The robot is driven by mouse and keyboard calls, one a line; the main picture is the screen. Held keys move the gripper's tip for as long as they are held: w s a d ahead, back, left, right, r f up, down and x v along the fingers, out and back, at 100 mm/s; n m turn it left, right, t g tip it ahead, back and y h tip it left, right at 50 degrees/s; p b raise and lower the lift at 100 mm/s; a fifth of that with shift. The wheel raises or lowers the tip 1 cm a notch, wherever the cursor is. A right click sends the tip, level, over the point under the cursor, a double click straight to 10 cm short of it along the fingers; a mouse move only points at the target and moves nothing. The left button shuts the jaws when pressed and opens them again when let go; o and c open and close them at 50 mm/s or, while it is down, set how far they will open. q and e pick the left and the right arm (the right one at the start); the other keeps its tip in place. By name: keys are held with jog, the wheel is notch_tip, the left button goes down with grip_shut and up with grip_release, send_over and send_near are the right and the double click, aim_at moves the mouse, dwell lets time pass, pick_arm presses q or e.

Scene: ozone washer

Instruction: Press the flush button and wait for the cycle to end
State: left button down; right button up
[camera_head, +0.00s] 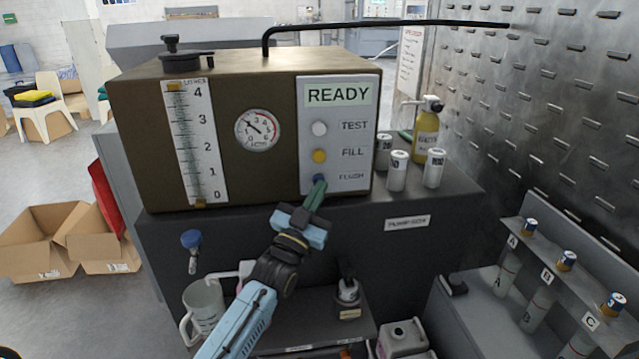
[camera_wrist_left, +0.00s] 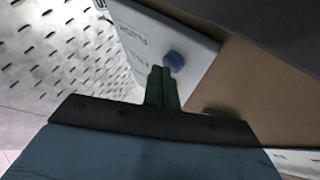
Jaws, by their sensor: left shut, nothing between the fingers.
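The brown washer unit (camera_head: 245,95) stands on a dark cabinet, and its display (camera_head: 338,95) reads READY. Its light panel has a white TEST button (camera_head: 319,129), a yellow FILL button (camera_head: 319,156) and a blue FLUSH button (camera_head: 319,179). My left gripper (camera_head: 317,190) is shut and empty, its green fingertips at the FLUSH button and partly covering it. In the left wrist view the blue button (camera_wrist_left: 173,60) sits just beyond the fingertips (camera_wrist_left: 162,72). I cannot tell whether they touch. My right gripper is not in view.
Several white canisters (camera_head: 397,171) and a yellow bottle (camera_head: 426,135) stand right of the unit. A shelf below holds a white jug (camera_head: 203,308). A rack with vials A, B and C (camera_head: 566,262) is at the right. Cardboard boxes (camera_head: 60,240) lie on the floor at left.

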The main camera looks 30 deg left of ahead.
pick_arm(q)
jog(key=shift+w+a, duration=0.1)
jog(key=shift+w, duration=0.05)
dwell(0.5)
jog(key=shift+s+d+p, duration=0.55)
jog(key=shift+s, duration=0.2)
jog(key=s+d+p, duration=0.1)
jog(key=s, duration=0.1)
jog(key=s+d+p, duration=0.1)
jog(key=s+d, duration=0.1)
jog(key=shift+p, duration=0.35)
dwell(0.5)
